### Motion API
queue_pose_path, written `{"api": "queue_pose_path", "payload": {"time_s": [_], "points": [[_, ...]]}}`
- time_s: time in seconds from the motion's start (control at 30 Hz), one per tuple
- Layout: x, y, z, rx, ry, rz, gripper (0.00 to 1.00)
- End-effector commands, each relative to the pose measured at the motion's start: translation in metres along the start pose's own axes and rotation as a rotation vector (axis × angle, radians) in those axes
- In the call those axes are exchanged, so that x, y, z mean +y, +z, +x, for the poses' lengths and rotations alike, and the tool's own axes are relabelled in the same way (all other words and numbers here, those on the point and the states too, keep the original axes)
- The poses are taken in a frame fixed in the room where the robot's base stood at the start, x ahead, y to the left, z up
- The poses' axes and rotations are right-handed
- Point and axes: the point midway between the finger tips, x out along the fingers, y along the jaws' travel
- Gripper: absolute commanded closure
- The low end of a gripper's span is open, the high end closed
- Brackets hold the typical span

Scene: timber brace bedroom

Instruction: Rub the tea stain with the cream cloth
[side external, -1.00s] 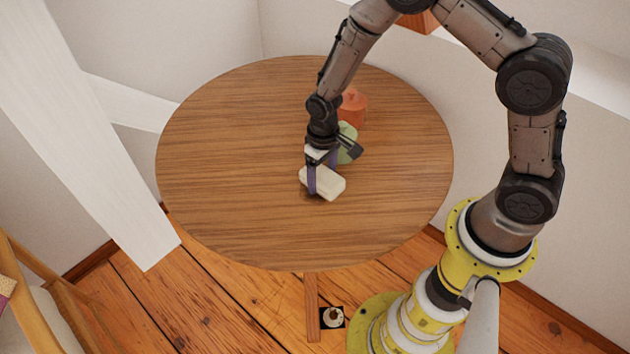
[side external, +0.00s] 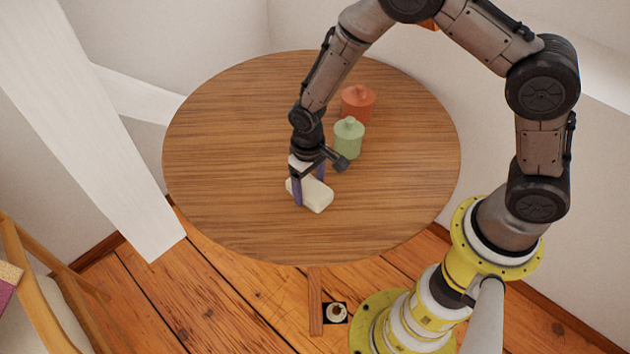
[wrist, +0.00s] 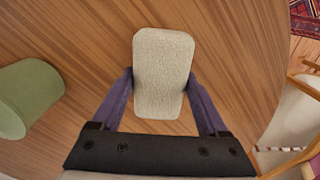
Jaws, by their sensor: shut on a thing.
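In the wrist view, the cloth (wrist: 162,75) sits between the two purple fingers of my gripper (wrist: 161,85), one on each long side. The cloth looks to be on or very close to the tabletop; I cannot tell exactly. No tea stain shows in either view; it may be hidden under the cloth.
A green lidded jar (side external: 348,139) stands just behind and right of my gripper, with an orange lidded jar (side external: 357,103) farther back. The round table (side external: 220,150) is clear on its left and front. A white timber brace (side external: 95,130) slants past its left side.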

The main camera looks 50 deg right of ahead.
Motion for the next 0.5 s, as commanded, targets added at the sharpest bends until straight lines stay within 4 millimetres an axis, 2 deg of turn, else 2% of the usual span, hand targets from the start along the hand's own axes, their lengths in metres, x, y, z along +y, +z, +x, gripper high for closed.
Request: {"api": "queue_pose_path", "payload": {"time_s": [0.03, 0.5], "points": [[0.000, -0.002, -0.015, 0.009, -0.003, 0.001, 0.67], [0.001, -0.001, -0.057, 0.005, -0.001, 0.001, 0.67]]}}
